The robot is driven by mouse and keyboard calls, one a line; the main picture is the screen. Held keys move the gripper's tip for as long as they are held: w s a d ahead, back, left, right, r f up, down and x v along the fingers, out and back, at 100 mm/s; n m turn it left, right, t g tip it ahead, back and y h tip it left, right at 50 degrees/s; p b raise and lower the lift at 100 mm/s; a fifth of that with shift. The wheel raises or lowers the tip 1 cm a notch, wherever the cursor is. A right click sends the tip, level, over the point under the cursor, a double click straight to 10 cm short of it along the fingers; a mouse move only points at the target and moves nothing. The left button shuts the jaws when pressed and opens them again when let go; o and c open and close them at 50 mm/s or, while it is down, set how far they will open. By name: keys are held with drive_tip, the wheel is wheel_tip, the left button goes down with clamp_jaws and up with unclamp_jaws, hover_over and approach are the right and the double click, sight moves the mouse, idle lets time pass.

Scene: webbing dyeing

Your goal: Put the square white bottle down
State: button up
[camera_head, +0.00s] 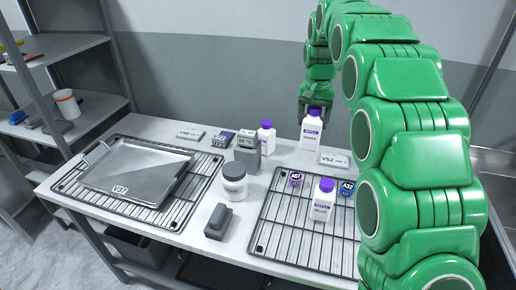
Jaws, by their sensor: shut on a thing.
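My gripper (314,108) is shut on the purple cap of a square white bottle (311,132) with a purple label. The bottle is upright at the back of the white table (215,150). I cannot tell whether its base touches the tabletop. A similar white bottle (266,140) stands to its left. Another white bottle marked BLUE (323,207) stands on the right wire rack (285,235).
A grey tray (135,170) lies on the left rack. A white jar (234,184), a grey block (218,220), a small display device (247,142) and a V52 plate (335,160) stand about the table. Two small labelled containers (296,178) (347,188) are on the right rack.

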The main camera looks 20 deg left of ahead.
sight(312, 128)
wheel_tip(312, 128, down, 3)
drive_tip(key=shift+r, duration=0.1)
drive_tip(key=shift+w+f, duration=0.15)
drive_tip(key=shift+f, duration=0.25)
drive_tip(key=w+a+f, duration=0.3)
drive_tip(key=w+f, duration=0.6)
drive_tip(key=w, duration=0.3)
drive_tip(key=shift+w+a, duration=0.3)
drive_tip(key=shift+a, duration=0.1)
drive_tip(key=shift+w+f, duration=0.1)
drive_tip(key=shift+f, duration=0.05)
drive_tip(key=shift+w+f, duration=0.2)
drive_tip(key=shift+f, duration=1.6)
drive_tip(key=o, duration=1.4)
drive_tip(key=shift+f, duration=0.1)
